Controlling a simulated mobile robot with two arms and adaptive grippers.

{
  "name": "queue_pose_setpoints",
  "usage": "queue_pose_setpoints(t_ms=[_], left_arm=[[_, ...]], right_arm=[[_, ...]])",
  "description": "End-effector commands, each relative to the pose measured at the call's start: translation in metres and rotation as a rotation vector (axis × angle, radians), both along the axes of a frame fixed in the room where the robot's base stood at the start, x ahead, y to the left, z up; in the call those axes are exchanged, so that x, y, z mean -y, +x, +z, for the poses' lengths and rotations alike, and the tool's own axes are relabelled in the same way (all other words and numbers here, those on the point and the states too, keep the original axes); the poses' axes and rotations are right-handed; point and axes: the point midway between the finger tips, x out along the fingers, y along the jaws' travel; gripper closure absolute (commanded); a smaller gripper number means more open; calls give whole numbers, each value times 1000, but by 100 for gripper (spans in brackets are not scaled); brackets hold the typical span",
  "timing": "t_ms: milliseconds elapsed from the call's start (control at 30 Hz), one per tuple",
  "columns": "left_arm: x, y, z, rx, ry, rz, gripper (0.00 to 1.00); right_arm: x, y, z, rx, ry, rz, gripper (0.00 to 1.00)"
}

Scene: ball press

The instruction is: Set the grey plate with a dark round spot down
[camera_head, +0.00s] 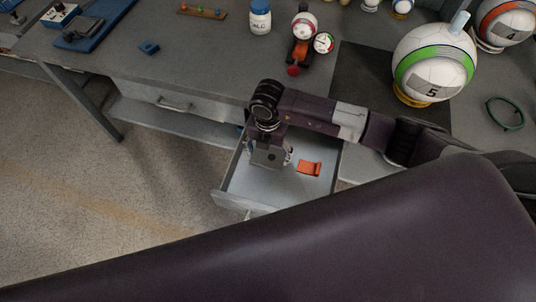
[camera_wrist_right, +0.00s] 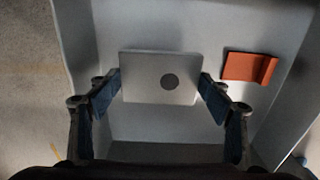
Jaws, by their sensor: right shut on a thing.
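The grey plate (camera_wrist_right: 140,78) with a dark round spot (camera_wrist_right: 169,82) is between the two fingers of my right gripper (camera_wrist_right: 160,88) in the right wrist view. The fingers press on its left and right edges. In the head view the plate (camera_head: 268,156) shows below my right gripper (camera_head: 270,148), over the open drawer (camera_head: 240,201). I cannot tell whether the plate touches the drawer floor. My left gripper is not in view; a large dark arm part covers the lower right of the head view.
An orange bracket-like piece (camera_head: 309,168) lies in the drawer to the right of the plate. The drawer walls stand close around.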

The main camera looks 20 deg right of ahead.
Motion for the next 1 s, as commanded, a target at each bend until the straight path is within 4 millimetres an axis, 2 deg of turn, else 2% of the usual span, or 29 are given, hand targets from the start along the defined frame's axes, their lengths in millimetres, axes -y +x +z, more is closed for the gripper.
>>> queue_pose_setpoints(t_ms=[133,500,533,600,700,1000], left_arm=[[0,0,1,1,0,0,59],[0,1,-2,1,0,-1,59],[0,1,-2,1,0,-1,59],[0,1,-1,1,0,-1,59],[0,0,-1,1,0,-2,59],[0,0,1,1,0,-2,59]], right_arm=[[0,1,-14,1,0,-1,64],[0,1,-19,2,1,0,64],[0,0,-20,1,0,0,27],[0,0,-19,1,0,0,19],[0,0,-19,1,0,0,11],[0,0,-16,1,0,0,11]])
